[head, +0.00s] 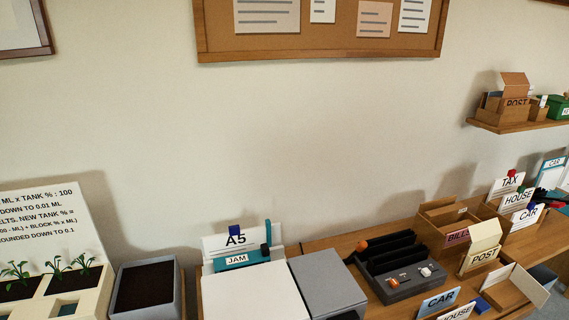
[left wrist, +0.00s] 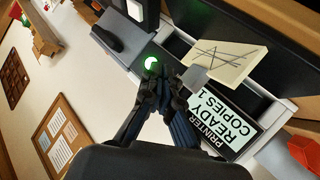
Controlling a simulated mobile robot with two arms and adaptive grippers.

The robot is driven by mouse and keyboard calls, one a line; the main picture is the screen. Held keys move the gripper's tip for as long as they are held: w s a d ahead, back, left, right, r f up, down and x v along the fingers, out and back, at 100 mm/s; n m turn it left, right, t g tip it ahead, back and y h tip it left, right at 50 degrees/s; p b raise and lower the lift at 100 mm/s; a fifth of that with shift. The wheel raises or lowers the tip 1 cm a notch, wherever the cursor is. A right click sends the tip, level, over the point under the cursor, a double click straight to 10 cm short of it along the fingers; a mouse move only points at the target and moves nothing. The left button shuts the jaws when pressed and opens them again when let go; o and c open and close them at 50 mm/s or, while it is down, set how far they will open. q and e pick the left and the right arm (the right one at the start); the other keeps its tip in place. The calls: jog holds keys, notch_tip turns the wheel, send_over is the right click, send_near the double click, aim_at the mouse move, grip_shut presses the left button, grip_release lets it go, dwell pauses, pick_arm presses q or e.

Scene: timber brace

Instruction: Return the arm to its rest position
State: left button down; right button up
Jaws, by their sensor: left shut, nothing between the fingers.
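My left gripper (left wrist: 158,82) shows in the left wrist view, with its dark fingers together and nothing between them. Its tips are near a glowing green button (left wrist: 152,63) on a grey and black machine; I cannot tell whether they touch it. A sign reading "PRINTER READY COPIES 1" (left wrist: 232,122) is to the right of the fingers. A sheet with scribbled lines (left wrist: 222,62) lies above the sign. Neither arm shows in the head view, and my right gripper is in neither view.
In the head view, a wooden desk (head: 330,240) carries a grey tray (head: 400,285), a BILLS box (head: 457,237) and several label cards. Planters (head: 145,290) stand at the left. A shelf (head: 520,126) holds a POST box.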

pick_arm(q)
jog(key=s+a+r+m+g+y, duration=0.1)
jog(key=s+a+r+g+y, duration=0.25)
jog(key=s+a, duration=0.6)
jog(key=s+a+r+m+g+y, duration=0.1)
jog(key=s+a+r+g+y, duration=0.1)
jog(key=s+a+g, duration=0.5)
jog(key=s+a+f, duration=0.2)
jog(key=f, duration=1.1)
jog(key=s+a+f, duration=0.1)
jog(key=s+f, duration=0.1)
jog(key=f, duration=1.2)
jog(key=s+a+f+g, duration=0.1)
jog(key=s+a+f, duration=0.2)
jog(key=s+f, duration=1.2)
jog(key=shift+s+f+m, duration=0.15)
jog(key=shift+s+m, duration=0.15)
jog(key=shift+s, duration=0.3)
jog(key=shift+y, duration=0.25)
